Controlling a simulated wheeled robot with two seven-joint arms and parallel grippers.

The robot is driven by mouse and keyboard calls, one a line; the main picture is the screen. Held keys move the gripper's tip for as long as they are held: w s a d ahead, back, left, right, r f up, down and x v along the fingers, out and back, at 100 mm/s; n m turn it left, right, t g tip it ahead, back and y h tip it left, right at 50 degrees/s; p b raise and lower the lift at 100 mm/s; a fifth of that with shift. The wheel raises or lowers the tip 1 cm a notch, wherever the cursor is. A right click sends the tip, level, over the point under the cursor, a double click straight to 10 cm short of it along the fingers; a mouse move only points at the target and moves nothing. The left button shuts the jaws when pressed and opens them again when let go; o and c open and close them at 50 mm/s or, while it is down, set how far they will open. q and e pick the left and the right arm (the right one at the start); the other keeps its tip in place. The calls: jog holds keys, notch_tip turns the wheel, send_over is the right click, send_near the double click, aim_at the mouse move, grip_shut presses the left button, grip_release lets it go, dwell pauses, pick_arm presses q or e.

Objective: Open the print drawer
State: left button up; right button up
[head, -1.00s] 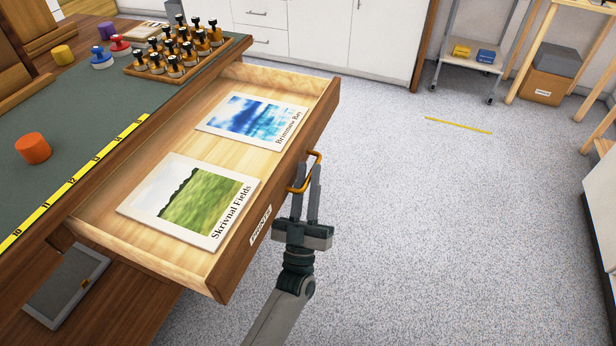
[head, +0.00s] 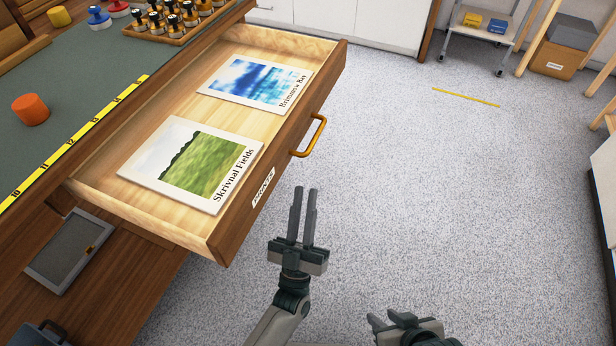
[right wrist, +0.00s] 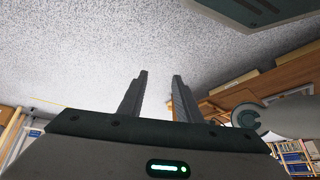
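The print drawer (head: 268,190) is pulled far out of the wooden bench, its inside exposed. Two prints lie flat in it: Skrivnal Fields (head: 190,165), a green landscape, nearer, and Brimmow Bay (head: 255,82), a blue picture, farther. Its orange handle (head: 310,137) is on the front, beside the PRINTS label (head: 263,188). My left gripper (head: 304,190) is off the handle, below it in the picture, with a narrow gap between its fingers and nothing in it. My right gripper (head: 388,320) is low in the head view; the right wrist view shows its fingers (right wrist: 160,80) apart and empty.
The green-topped bench (head: 85,55) carries a yellow ruler (head: 75,145), an orange cylinder (head: 30,109) and a rack of stamps (head: 180,15). A grey framed panel (head: 70,250) is under the drawer.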

pick_arm(q)
jog(key=v, duration=0.4)
jog(key=shift+s+f, duration=0.15)
jog(key=shift+s, duration=0.05)
pick_arm(e)
jog(key=shift+w+a+r, duration=0.15)
jog(key=shift+w+a, duration=0.15)
jog(key=shift+a, duration=0.25)
jog(key=shift+s, duration=0.1)
